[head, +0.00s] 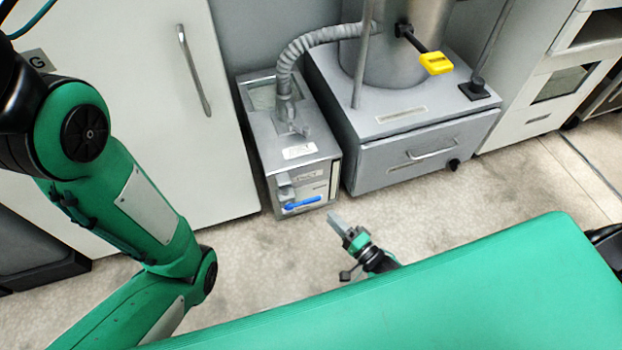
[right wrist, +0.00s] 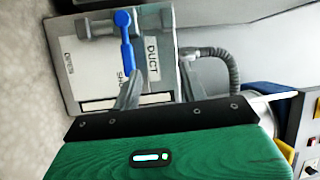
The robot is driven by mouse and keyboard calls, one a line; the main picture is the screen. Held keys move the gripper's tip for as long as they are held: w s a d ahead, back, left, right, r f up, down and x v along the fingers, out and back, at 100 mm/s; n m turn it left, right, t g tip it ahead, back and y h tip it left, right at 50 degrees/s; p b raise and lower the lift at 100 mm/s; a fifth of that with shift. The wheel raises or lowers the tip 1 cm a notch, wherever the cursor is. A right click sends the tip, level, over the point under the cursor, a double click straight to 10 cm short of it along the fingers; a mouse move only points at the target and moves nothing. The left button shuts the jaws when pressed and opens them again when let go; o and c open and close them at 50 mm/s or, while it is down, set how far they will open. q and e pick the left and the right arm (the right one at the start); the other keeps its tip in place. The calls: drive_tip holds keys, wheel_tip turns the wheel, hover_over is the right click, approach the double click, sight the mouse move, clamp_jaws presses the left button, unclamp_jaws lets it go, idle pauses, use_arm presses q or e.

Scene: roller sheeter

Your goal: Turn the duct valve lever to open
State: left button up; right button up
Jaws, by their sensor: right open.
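The duct valve lever (head: 302,203) is a blue handle on the front of a grey box labelled DUCT (head: 262,138). It lies roughly level across the lower front in the head view. In the right wrist view the lever (right wrist: 127,48) runs up and down the picture, beside the DUCT label. My right gripper (head: 345,226) is open and empty, just right of and in front of the box. In the right wrist view its fingers (right wrist: 160,88) are spread, the left one near the lever's lower end; contact cannot be told. My left gripper is out of view.
A ribbed hose (head: 300,47) joins the box to a metal cylinder (head: 398,65) with a yellow-handled lever (head: 437,62). A grey drawer cabinet (head: 425,152) stands right of the box, a white cabinet (head: 150,110) left. The floor in front (head: 255,250) is clear.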

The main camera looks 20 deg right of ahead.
drive_tip(key=a+r+n+t+y+p, duration=0.1)
drive_tip(key=a+r+n+t, duration=0.1)
drive_tip(key=r, duration=0.8)
drive_tip(key=w+a+r+n+t+y+p, duration=0.1)
drive_tip(key=a+r+n+t, duration=0.1)
drive_tip(key=r, duration=0.8)
drive_tip(key=shift+w+a+r+n+y, duration=0.2)
drive_tip(key=shift+a+r+n+y, duration=0.3)
drive_tip(key=shift+a, duration=0.8)
drive_tip(key=shift+f, duration=0.15)
